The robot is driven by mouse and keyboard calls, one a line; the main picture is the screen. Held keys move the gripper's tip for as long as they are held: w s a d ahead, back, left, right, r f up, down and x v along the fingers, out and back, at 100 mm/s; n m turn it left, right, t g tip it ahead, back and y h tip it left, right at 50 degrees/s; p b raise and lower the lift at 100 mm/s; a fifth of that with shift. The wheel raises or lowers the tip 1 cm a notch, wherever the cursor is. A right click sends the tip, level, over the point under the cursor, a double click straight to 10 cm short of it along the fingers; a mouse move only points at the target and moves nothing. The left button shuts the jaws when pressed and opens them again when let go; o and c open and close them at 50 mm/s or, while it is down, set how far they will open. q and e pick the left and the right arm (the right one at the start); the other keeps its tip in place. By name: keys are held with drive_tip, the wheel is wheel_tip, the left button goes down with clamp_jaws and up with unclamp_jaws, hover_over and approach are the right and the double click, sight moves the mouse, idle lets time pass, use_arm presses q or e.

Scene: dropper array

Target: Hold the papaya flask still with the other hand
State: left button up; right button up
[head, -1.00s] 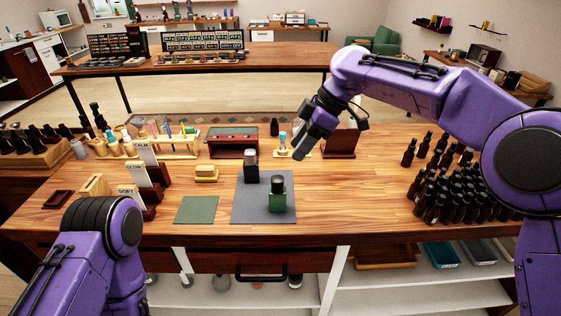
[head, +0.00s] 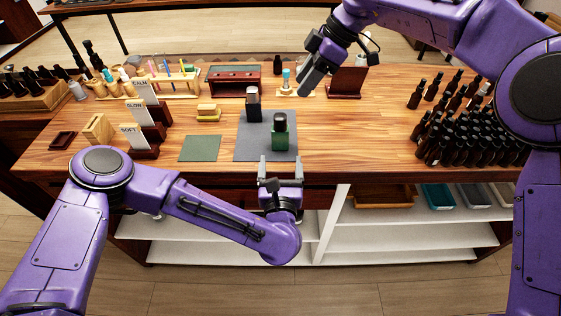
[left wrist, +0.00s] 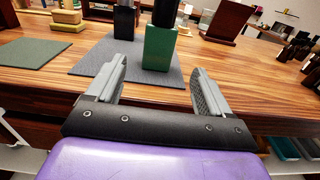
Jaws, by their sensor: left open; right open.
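A green flask (head: 280,137) with a dark cap stands upright on the grey mat (head: 246,152). No readable label shows which is the papaya flask. My left gripper (head: 280,158) is open and empty, at the front table edge just in front of the green flask. In the left wrist view the green flask (left wrist: 160,48) stands beyond and between the spread fingers (left wrist: 158,68), apart from them. My right gripper (head: 308,84) is open, near a small dropper bottle (head: 286,77) at the back.
A green mat (head: 200,148) lies left of the grey mat. Labelled card stands (head: 148,127) and a yellow block (head: 208,112) are at left. Many dark bottles (head: 470,140) crowd the right. The table between them and the grey mat is clear.

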sight(280, 140)
use_arm(q)
drive_tip(key=w, duration=1)
drive_tip(key=shift+w+r, duration=0.1)
drive_tip(key=shift+w, duration=0.2)
drive_tip(key=c, duration=1.2)
